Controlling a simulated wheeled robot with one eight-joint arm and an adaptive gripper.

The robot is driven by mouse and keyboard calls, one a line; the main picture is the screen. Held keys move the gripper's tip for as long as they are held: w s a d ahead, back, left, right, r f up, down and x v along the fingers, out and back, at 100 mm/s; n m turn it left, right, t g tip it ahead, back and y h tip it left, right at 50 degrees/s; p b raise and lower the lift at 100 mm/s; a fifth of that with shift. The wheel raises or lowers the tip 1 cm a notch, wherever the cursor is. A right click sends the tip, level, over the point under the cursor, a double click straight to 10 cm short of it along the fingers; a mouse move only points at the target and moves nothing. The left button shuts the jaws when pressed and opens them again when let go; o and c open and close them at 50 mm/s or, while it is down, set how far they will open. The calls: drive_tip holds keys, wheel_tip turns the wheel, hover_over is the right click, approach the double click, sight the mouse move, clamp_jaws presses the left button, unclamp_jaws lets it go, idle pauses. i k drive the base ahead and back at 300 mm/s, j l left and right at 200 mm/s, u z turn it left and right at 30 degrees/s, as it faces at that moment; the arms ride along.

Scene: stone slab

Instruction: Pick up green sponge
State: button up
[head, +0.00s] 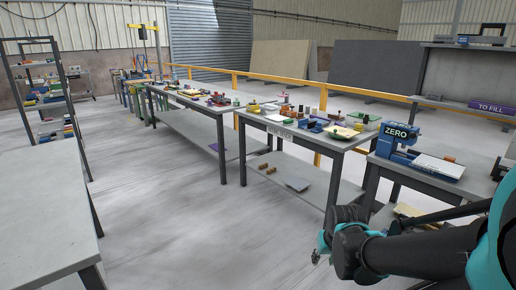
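I cannot pick out the green sponge for certain, as the items on the worktables are very small. Small green patches show among the items at the right end of the middle worktable (333,141). My gripper (317,257) is at the lower right, at the end of my dark and teal arm. It is in front of the middle worktable and below its top, well apart from the items. Its fingers are small and partly hidden by my arm, so their opening is unclear. I see nothing held.
A bare grey table (45,215) stands at the left, with a shelf rack (22,88) behind it. A blue machine marked ZERO (395,139) stands on the right table (450,180). A yellow rail (280,79) runs behind. The floor (190,225) between the tables is clear.

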sight(287, 121)
drive_tip(key=i+j+u, duration=0.2)
drive_tip(key=i, duration=1.75)
drive_tip(key=l, duration=0.1)
